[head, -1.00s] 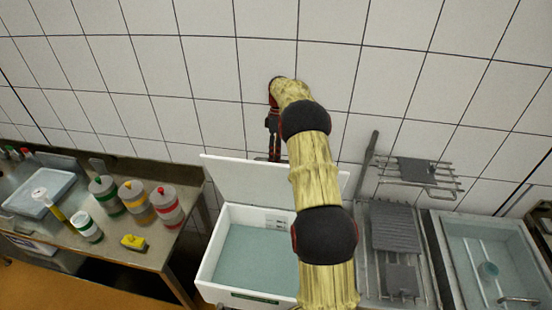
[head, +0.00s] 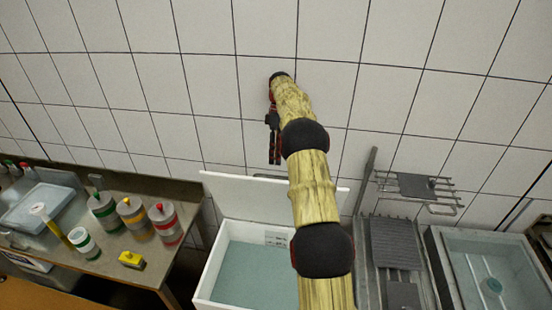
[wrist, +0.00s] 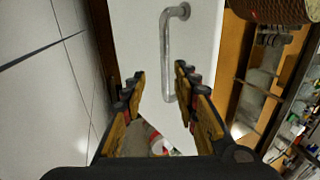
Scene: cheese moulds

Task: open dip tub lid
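The white dip tub (head: 208,270) stands open below my arm, with blue-green liquid inside. Its white lid (head: 235,186) is raised and stands steeply up at the back of the tub, near the tiled wall. My gripper (head: 274,160) is just above the lid's top edge, pointing down; my arm hides part of the lid and tub. In the wrist view the lid (wrist: 140,30) shows with its grey bar handle (wrist: 168,60). My gripper's fingers (wrist: 160,76) are spread, with nothing clearly held between them. I cannot tell whether a finger touches the lid.
A bench on the left holds several lidded jars (head: 164,222), a yellow block (head: 131,259) and a shallow tray (head: 45,208). A ribbed drain rack (head: 396,243) and a sink (head: 490,275) stand right of the tub. The tiled wall (head: 180,90) is close behind my gripper.

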